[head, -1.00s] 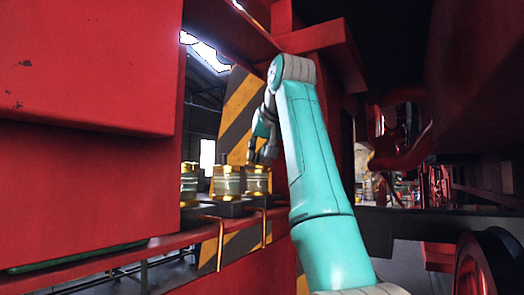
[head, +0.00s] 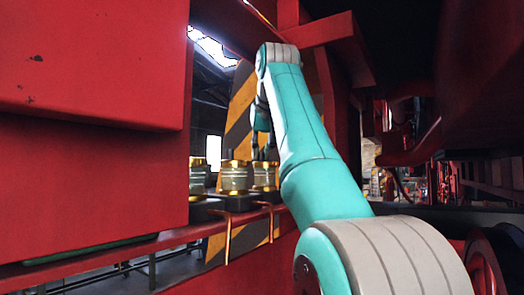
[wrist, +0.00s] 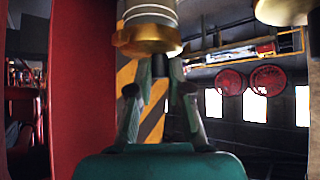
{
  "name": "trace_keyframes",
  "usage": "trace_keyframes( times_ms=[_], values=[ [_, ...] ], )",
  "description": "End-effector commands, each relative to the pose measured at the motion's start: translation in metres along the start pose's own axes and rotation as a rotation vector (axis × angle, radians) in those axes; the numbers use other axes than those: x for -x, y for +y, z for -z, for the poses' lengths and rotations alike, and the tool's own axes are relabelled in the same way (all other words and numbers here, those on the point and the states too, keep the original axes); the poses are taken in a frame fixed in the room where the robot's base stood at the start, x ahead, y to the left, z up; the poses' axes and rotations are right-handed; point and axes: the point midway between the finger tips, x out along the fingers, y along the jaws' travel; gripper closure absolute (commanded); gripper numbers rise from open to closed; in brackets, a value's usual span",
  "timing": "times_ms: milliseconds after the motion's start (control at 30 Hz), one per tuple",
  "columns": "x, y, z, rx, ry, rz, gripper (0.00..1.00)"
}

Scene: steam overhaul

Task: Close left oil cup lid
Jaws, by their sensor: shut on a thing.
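Three oil cups with brass tops and glass bodies stand in a row in the head view: left (head: 197,178), middle (head: 234,178), right (head: 265,176). The red panel partly hides the left one. My gripper (head: 262,151) points down over the right-hand cup of the row. In the wrist view the fingers of my gripper (wrist: 160,78) are shut on a small dark knob (wrist: 160,66) at the brass lid (wrist: 147,42) of that cup. The lid looks flat against the glass body (wrist: 150,12). A neighbouring cup's brass lid (wrist: 286,10) shows at the upper right.
A large red panel (head: 90,180) stands close on the left. A red beam (head: 310,30) hangs above, near my arm. Copper pipes (head: 230,232) run below the cups. A striped yellow-black plate (head: 240,105) stands behind.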

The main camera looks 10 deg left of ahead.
Motion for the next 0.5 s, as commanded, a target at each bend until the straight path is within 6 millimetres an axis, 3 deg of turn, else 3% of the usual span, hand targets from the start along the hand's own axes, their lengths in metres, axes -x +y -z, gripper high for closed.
trace_keyframes(
  times_ms=[167,200,267,500],
  values=[
    [-0.0008,0.0001,-0.0003,0.0,-0.001,0.0,1.0],
    [-0.0008,0.0001,-0.0003,0.0,-0.001,0.0,0.74],
    [-0.0008,0.0,-0.0003,0.0,-0.001,0.0,0.59],
    [-0.0006,-0.0001,-0.0002,0.0,0.0,0.001,0.57]
  ],
)
